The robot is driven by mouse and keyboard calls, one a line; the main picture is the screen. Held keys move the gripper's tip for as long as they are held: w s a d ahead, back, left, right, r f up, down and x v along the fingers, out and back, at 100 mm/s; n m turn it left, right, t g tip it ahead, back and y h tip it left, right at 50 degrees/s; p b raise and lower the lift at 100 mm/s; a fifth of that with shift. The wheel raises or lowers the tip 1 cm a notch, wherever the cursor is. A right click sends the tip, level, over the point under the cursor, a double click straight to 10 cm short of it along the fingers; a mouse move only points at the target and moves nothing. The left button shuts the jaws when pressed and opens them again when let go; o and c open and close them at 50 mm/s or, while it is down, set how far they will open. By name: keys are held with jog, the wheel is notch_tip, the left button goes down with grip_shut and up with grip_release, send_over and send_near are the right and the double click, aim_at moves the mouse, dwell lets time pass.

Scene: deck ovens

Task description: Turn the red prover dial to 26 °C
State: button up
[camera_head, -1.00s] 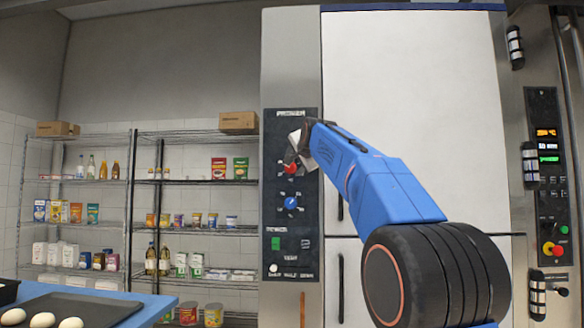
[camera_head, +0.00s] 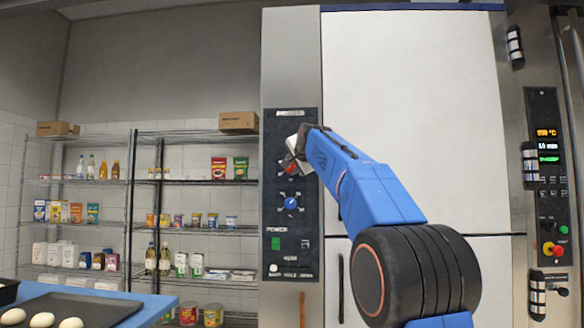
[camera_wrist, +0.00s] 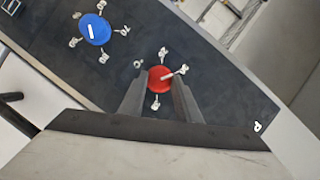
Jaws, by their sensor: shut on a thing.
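The red prover dial (camera_wrist: 158,84) is round with a white pointer line and sits on a dark panel with white number marks around it. In the wrist view the line points right and slightly up, towards a mark at the right. My gripper (camera_wrist: 157,92) is shut on the dial, one finger on each side of it. In the head view my gripper (camera_head: 296,152) covers most of the red dial on the prover panel (camera_head: 275,215), and the numbers there cannot be read.
A blue dial (camera_head: 291,203) with a white pointer sits just below; it also shows in the wrist view (camera_wrist: 93,28). A green power switch (camera_head: 276,243) is lower on the panel. A white prover door (camera_head: 420,80) stands right of it, shelves (camera_head: 195,180) stand left.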

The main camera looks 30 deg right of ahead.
jog(key=n+g, duration=0.1)
jog(key=n, duration=0.1)
jog(key=n+g+h, duration=0.1)
jog(key=n, duration=0.1)
jog(key=shift+w+a+r, duration=0.15)
jog(key=shift+w+a, duration=0.05)
jog(key=n+g+h, duration=0.1)
jog(key=n, duration=0.1)
jog(key=n+g+h, duration=0.1)
jog(key=n, duration=0.1)
jog(key=shift+a+h, duration=0.15)
jog(key=shift+h, duration=0.15)
jog(key=shift+n, duration=0.3)
dwell(0.4)
jog(key=o, duration=1.1)
jog(key=shift+c, duration=0.2)
jog(key=shift+r, duration=0.1)
jog(key=v, duration=1.7)
jog(key=shift+a, duration=0.25)
